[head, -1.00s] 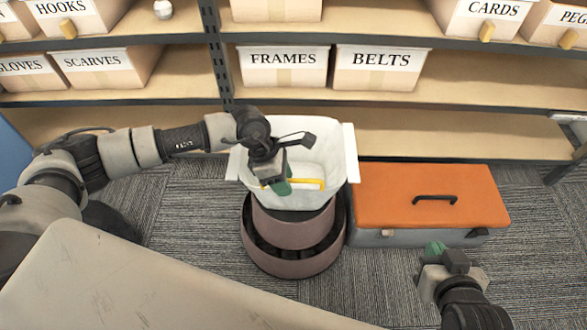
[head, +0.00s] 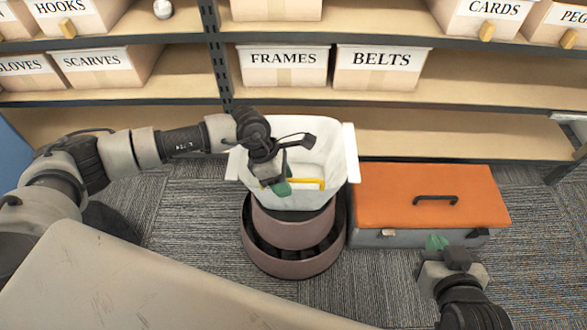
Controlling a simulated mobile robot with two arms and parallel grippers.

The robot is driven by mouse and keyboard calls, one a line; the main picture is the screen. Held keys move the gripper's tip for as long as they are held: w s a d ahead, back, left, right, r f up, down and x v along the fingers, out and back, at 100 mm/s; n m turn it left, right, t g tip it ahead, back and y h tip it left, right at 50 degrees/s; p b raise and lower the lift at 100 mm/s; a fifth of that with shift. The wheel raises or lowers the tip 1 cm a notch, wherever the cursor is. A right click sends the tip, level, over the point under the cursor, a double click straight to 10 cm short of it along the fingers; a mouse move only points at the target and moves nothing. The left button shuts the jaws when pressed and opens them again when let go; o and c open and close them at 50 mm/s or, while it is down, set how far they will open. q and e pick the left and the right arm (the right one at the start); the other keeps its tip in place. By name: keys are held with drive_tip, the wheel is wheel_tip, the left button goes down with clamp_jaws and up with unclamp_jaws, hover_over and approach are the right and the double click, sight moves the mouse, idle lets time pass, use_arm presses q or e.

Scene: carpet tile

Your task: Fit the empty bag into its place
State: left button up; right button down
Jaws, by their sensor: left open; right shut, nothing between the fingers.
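A white tub-like container (head: 325,160) with flared side rims rests on a round brown base (head: 295,232) on the carpet. A yellow bar (head: 308,184) shows low at its front; I cannot tell if it is a handle or a loose piece. I cannot make out a separate bag. My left gripper (head: 282,187) is open and reaches down over the container's front left part, beside the yellow bar and partly covering it. My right gripper (head: 437,243) is shut and empty, in front of the orange-lidded box and apart from the container.
The grey box with an orange lid (head: 385,195) and black handle stands right of the base. Shelves behind hold labelled boxes, such as FRAMES (head: 282,66) and BELTS (head: 378,67). The lowest shelf (head: 430,132) is bare. A pale surface (head: 150,285) fills the lower left.

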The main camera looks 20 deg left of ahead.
use_arm(q)
clamp_jaws()
idle(0.3)
drive_tip(key=shift+r, duration=0.1)
